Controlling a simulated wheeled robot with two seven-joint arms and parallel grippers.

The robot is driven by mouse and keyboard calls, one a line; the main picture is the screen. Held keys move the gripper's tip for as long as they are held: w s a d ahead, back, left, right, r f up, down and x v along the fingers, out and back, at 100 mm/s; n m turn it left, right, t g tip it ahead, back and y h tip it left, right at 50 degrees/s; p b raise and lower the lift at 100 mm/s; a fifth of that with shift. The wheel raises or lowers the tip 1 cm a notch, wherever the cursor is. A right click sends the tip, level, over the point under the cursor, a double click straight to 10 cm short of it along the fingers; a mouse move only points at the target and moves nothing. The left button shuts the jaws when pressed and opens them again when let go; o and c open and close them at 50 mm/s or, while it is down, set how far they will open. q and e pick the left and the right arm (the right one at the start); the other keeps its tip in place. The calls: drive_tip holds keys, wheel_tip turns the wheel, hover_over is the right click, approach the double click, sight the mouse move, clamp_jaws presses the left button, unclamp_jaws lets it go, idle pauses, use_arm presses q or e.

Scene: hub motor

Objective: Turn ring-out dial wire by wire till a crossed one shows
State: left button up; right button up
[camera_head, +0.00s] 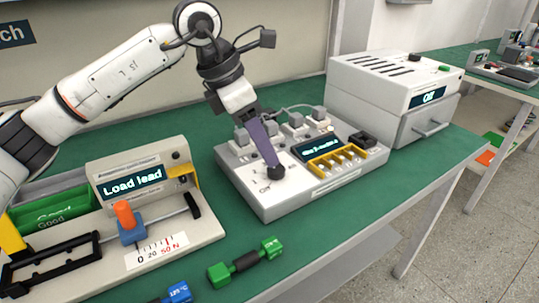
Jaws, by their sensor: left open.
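The ring-out box (318,192) is a pale grey unit in the middle of the green bench. It has a small lit display (318,145) whose text is too small to read surely, a yellow slotted holder (336,163) and several grey connectors on top. My right gripper is not in view.
A green-ended tool (246,262) and a blue piece (172,294) lie at the front. A white box reading "Off" (395,82) stands at the back right.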

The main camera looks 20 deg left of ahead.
use_arm(q)
drive_tip(key=v, duration=0.4)
drive_tip(key=shift+s+a+r, duration=0.1)
drive_tip(key=shift+r, duration=0.25)
drive_tip(key=shift+s+f, duration=0.1)
idle(1.6)
